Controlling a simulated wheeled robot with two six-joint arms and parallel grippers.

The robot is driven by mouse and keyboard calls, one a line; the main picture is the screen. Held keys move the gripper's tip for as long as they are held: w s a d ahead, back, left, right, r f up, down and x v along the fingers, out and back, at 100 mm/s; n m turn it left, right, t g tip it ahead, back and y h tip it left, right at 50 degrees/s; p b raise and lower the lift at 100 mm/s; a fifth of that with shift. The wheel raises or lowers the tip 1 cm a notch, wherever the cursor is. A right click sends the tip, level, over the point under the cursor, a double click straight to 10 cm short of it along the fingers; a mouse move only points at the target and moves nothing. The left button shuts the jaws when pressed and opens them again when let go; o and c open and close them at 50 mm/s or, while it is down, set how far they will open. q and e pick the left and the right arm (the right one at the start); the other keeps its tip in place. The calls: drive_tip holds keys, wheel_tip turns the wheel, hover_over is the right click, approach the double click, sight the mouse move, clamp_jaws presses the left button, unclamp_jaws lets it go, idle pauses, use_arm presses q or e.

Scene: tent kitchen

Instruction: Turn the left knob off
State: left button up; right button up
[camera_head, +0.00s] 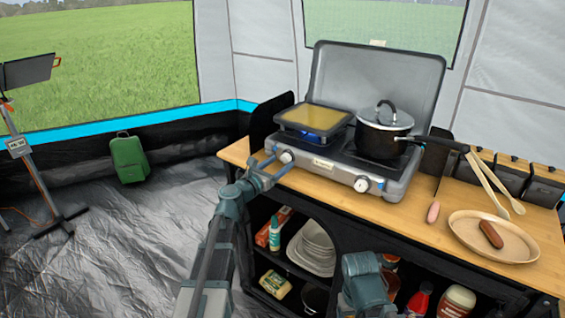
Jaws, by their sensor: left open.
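The camping stove (330,172) stands on the wooden counter with its grey lid raised. Its left knob (286,157) is a small white dial on the front face. The right knob (362,184) is a similar dial farther right. A blue flame (318,133) shows under the pan on the left burner. My left gripper (275,167) is open in front of the left knob, its fingers pointing toward the stove. I cannot tell whether a finger touches the knob. My right arm shows at the bottom, but its gripper is not in view.
A square pan with yellow contents (315,117) sits on the left burner, and a lidded black pot (384,125) on the right. Shelves below hold dishes (312,249) and bottles.

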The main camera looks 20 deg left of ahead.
use_arm(q)
drive_tip(key=shift+x, duration=1.05)
clamp_jaws()
